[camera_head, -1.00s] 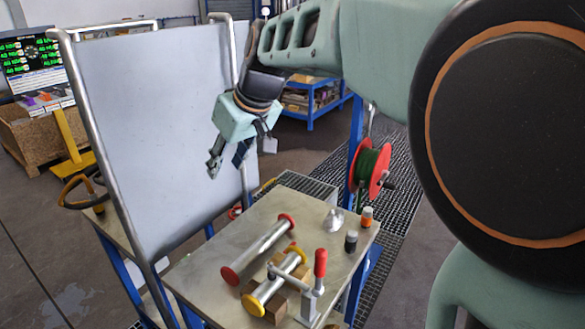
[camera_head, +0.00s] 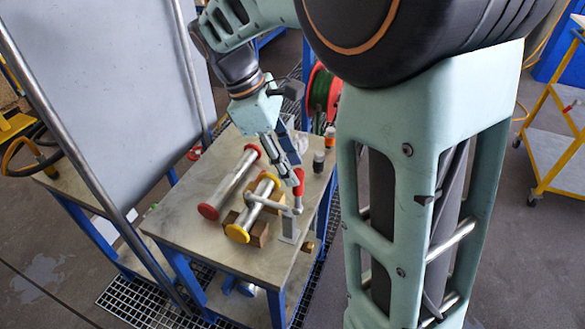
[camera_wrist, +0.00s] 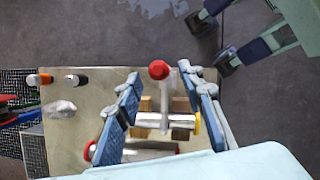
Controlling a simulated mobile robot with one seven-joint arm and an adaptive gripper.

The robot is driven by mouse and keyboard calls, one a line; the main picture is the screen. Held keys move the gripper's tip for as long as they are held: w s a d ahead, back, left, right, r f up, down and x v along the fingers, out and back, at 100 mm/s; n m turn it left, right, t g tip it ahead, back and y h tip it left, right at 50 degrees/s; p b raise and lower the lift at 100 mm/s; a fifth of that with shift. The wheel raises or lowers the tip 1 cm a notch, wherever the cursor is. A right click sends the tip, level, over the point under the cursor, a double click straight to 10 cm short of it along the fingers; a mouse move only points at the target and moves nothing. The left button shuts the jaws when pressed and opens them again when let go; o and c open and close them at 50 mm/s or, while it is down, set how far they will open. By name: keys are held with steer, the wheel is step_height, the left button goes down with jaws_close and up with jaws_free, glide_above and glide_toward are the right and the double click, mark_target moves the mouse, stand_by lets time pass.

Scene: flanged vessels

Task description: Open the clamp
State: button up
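The clamp (camera_head: 290,227) stands on the table with its red handle (camera_head: 298,184) upright. Its metal arm (camera_head: 270,203) reaches left over the yellow-flanged vessel (camera_head: 252,209), which rests on wooden blocks (camera_head: 260,235). My gripper (camera_head: 293,165) is just above and beside the red handle. In the wrist view my gripper (camera_wrist: 160,76) is open, and the round red handle tip (camera_wrist: 159,69) shows between the two spread fingers. I cannot tell how far below the fingertips the handle is. The yellow flange (camera_wrist: 197,122) lies partly behind the right finger.
A red-flanged vessel (camera_head: 230,184) lies left of the yellow one on the table (camera_head: 185,225). Small dark-capped (camera_head: 318,161) and orange-capped (camera_head: 330,137) bottles stand at the table's back right. A large grey panel (camera_head: 110,85) rises at the left.

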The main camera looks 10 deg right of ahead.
mark_target(297, 190)
steer(key=x, duration=0.5)
jaws_close()
stand_by(0.3)
